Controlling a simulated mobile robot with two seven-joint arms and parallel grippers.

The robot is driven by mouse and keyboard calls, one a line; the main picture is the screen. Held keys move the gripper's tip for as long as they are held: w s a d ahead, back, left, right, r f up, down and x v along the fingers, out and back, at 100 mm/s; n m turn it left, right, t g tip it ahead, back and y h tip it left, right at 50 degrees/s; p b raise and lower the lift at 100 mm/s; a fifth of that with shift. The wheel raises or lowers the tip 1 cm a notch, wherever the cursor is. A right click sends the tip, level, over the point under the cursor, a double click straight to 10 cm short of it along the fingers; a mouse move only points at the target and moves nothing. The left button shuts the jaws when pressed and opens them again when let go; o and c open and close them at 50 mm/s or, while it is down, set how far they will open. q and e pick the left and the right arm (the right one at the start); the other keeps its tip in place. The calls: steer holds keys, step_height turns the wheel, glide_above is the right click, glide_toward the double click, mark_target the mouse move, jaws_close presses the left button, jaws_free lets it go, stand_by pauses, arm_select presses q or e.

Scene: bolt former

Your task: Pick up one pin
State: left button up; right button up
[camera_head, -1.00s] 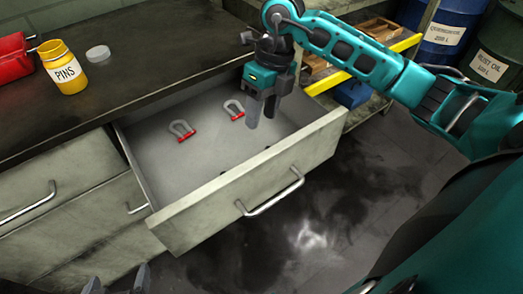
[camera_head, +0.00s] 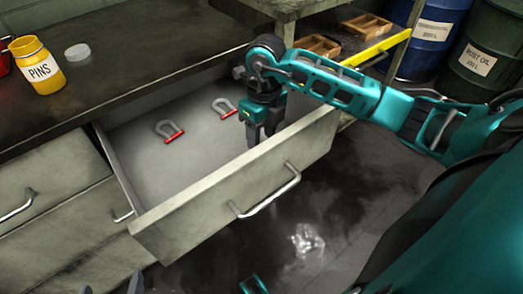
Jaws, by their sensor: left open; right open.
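A yellow jar (camera_head: 38,65) labelled PINS stands upright on the dark workbench at the upper left, its mouth open. A grey round lid (camera_head: 77,53) lies on the bench just right of it. No single pin can be made out; the jar's inside is hidden from this angle. My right gripper (camera_head: 264,139) points down, open and empty, over the open drawer close to its front panel. My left gripper (camera_head: 111,289) is open at the bottom left edge, with only its fingertips in view, far from the jar.
The open drawer (camera_head: 240,180) holds two grey horseshoe magnets with red tips (camera_head: 169,131) (camera_head: 224,108). A red object (camera_head: 4,62) is cut off at the left edge. Wooden trays (camera_head: 318,45) and oil drums (camera_head: 484,62) stand behind my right arm.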

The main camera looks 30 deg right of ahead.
step_height(320, 180, down, 3)
steer(key=shift+r, duration=0.15)
steer(key=shift+c, duration=0.3)
steer(key=shift+r, duration=0.1)
jaws_close()
